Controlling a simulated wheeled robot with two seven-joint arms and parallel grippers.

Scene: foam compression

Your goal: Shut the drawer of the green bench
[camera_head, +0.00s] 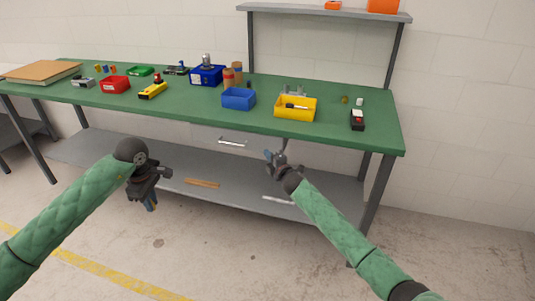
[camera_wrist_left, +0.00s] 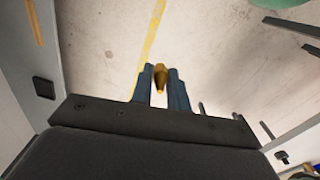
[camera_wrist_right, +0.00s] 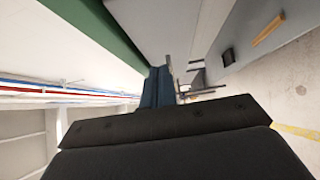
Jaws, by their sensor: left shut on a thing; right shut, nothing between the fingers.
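The green bench (camera_head: 190,108) stands against the wall. Its drawer (camera_head: 212,136) is under the front edge of the top, with a pale bar handle (camera_head: 232,142). How far the drawer stands out is hard to tell. My right gripper (camera_head: 272,156) is shut and empty, below the bench edge and to the right of the handle; its closed fingers also show in the right wrist view (camera_wrist_right: 158,88). My left gripper (camera_head: 151,203) is low in front of the bench, left of the drawer. It is shut on a small brass-coloured pointed thing (camera_wrist_left: 160,78).
On the bench top are a blue bin (camera_head: 238,99), a yellow bin (camera_head: 296,114), a red bin (camera_head: 115,85) and a dark device (camera_head: 357,120). A grey lower shelf (camera_head: 235,185) spans the legs. The floor (camera_head: 230,255) in front is clear.

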